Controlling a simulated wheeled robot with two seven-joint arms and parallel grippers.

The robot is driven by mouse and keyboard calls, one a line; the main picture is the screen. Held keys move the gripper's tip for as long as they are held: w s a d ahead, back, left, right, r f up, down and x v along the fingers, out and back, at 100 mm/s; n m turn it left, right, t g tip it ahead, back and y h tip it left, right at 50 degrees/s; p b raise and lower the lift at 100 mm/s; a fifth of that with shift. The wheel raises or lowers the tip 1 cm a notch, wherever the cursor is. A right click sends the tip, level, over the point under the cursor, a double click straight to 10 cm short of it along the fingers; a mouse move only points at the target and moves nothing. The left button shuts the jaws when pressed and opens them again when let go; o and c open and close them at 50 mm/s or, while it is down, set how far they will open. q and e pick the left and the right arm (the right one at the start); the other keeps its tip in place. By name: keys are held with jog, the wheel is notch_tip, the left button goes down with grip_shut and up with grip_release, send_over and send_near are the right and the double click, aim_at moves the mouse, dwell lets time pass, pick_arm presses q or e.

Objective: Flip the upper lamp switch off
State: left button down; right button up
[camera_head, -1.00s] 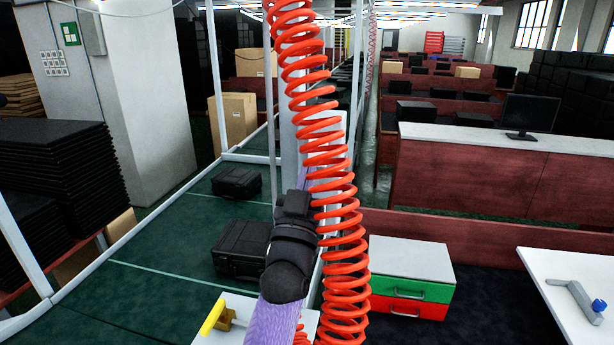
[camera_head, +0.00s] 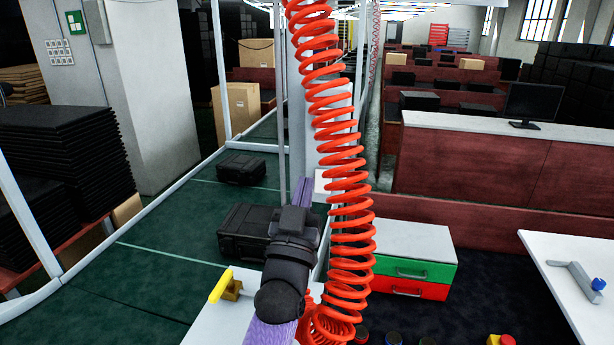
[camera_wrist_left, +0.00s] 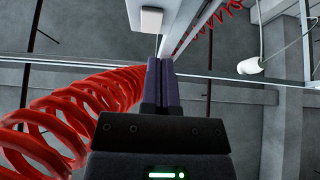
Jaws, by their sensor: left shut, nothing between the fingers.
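A small white box (camera_head: 325,182), which may be the lamp switch, is on the pale upright post (camera_head: 333,130) just right of my left gripper (camera_head: 303,187) in the head view. In the wrist view a white box (camera_wrist_left: 151,20) shows beyond and slightly left of the tips of my left gripper (camera_wrist_left: 161,62), beside a white beam. I cannot tell whether these are the same box or which way any switch is set. The purple fingers are shut and empty, apart from the box as far as I see. My right gripper is out of view.
A red coiled hose (camera_head: 345,190) hangs close to the right of my left arm. The green conveyor (camera_head: 160,260) carries black cases (camera_head: 245,232). A yellow handle (camera_head: 221,287) stands at its near edge. A green-and-red drawer unit (camera_head: 415,265) is to the right.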

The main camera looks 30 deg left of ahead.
pick_arm(q)
jog(key=v, duration=0.1)
jog(key=b+v, duration=0.1)
jog(key=v, duration=0.1)
jog(key=f+v, duration=0.1)
jog(key=shift+d+f, duration=0.15)
jog(key=shift+f, duration=0.05)
jog(key=shift+s, duration=0.1)
